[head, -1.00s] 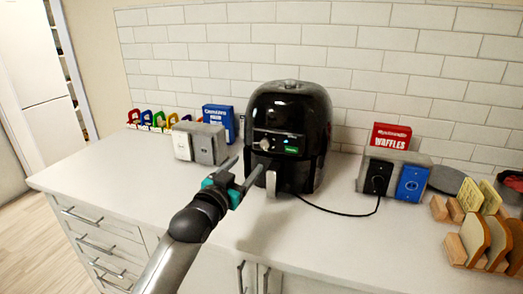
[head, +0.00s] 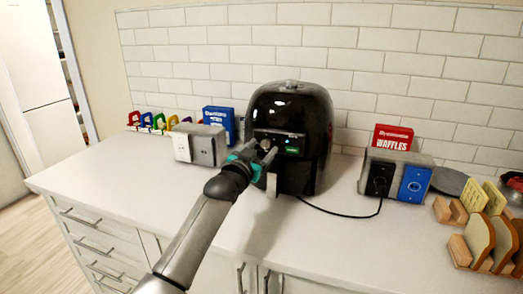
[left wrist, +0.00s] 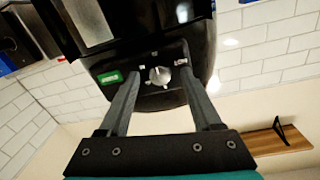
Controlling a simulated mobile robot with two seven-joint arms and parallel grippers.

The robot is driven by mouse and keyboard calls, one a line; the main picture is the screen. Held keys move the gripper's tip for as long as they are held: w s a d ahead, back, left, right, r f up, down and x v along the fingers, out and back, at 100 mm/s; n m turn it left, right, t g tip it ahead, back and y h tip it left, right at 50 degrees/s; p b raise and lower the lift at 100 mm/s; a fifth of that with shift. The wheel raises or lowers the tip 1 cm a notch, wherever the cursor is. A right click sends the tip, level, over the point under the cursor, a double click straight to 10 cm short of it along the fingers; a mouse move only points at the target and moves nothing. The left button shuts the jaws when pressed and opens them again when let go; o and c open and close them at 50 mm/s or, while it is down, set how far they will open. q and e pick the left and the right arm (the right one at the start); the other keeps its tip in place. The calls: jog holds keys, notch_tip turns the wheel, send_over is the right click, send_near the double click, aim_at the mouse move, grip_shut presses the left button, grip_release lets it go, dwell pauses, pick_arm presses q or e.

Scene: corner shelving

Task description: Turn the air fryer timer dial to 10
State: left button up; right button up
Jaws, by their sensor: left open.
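The black air fryer (head: 305,105) stands upright on the white counter against the tiled wall. Its front panel carries a small green display (head: 293,151), which also shows in the left wrist view (left wrist: 109,77). The silver timer dial (left wrist: 159,76) shows in the left wrist view between the two fingers; its setting is too small to read. In the head view the dial is mostly hidden by my gripper. My left gripper (head: 268,152) is open, its fingertips close to the panel on either side of the dial. Whether they touch it I cannot tell. My right gripper is not in view.
A grey outlet box (head: 208,146) and a blue box (head: 219,117) stand left of the fryer. Right of it are another outlet box (head: 366,165) with a plugged cord, a red waffle box (head: 392,135) and bread slices (head: 479,240) in wooden racks. The front counter is clear.

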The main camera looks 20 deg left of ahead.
pick_arm(q)
grip_shut()
dwell(0.6)
